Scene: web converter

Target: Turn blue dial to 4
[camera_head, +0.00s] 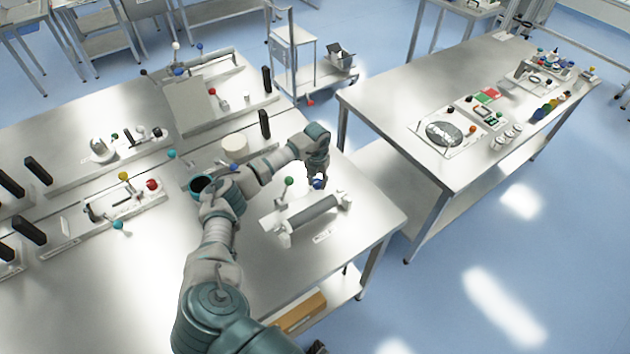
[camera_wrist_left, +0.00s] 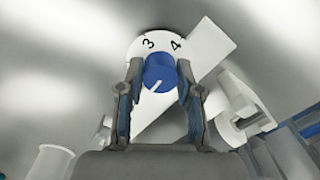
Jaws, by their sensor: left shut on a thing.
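The blue dial (camera_wrist_left: 159,73) sits between the two fingers of my left gripper (camera_wrist_left: 160,85) in the left wrist view, with a finger against each side. Its white pointer line slants to the lower left. In the head view the blue dial (camera_head: 318,184) is a small blue spot under my left gripper (camera_head: 317,177), at the roller unit (camera_head: 313,214) on the table.
A green-knobbed lever (camera_head: 288,181) stands just left of the dial. A white cylinder (camera_head: 235,147) and several other stations with levers and knobs stand further left and back. Another steel table (camera_head: 390,102) is at the right, past a gap.

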